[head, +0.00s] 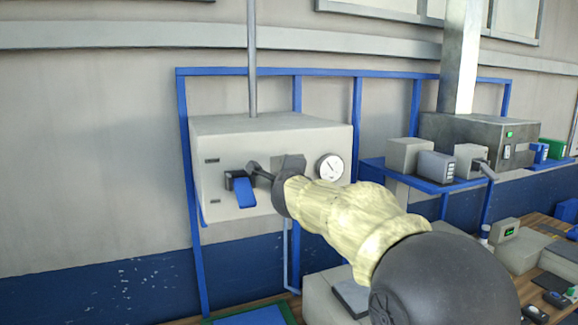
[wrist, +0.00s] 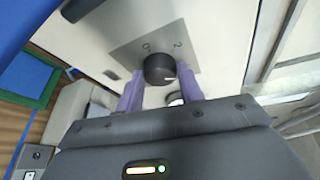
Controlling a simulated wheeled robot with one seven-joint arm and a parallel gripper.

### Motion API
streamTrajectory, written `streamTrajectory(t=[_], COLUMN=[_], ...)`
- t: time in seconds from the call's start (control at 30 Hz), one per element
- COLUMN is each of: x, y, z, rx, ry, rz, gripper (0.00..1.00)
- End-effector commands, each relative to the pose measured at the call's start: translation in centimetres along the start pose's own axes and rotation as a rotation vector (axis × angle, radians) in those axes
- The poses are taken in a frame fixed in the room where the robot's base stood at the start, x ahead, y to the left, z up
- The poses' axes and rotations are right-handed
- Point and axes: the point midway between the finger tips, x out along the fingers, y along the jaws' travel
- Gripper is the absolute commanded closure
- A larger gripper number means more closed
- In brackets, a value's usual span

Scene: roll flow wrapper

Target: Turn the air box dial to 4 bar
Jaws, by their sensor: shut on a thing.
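The air box (head: 230,170) is a pale grey box on a blue frame. Its dial (wrist: 158,68) is a dark round knob on a grey square plate (wrist: 195,45), with marks that look like 0 and 2. A white line on the knob points to the right in the wrist view. My gripper (wrist: 160,82) has its two purple fingers on either side of the knob, shut on it. In the head view my gripper (head: 280,190) hides the dial, and part of the plate (head: 288,162) shows above. The round white gauge (head: 330,168) sits to the right; its reading is too small to tell.
A blue lever (head: 243,192) sticks out of the box left of my gripper. A blue shelf (head: 430,183) with small boxes stands to the right. A cluttered table (head: 535,280) lies at lower right. A vertical pipe (head: 252,60) rises from the box top.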

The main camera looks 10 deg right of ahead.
Motion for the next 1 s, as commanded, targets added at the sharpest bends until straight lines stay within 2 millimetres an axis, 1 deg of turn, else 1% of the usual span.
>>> streamTrajectory(t=[0.03, 0.3, 0.73, 0.77, 0.83, 0.87, 1.0], x=[0.01, 0.07, 0.09, 0.09, 0.09, 0.08, 0.05], y=[-0.24, -0.04, 0.14, 0.14, 0.12, 0.11, 0.02], z=[-0.06, -0.18, -0.20, -0.20, -0.18, -0.17, -0.12], rx=[0.023, 0.102, 0.111, 0.111, 0.111, 0.111, 0.110], ry=[0.001, -0.004, -0.005, -0.005, -0.006, -0.006, -0.007], rz=[0.012, 0.043, 0.048, 0.048, 0.048, 0.048, 0.046], gripper=[0.86, 0.86, 0.86, 0.57, 0.44, 0.42, 0.42])
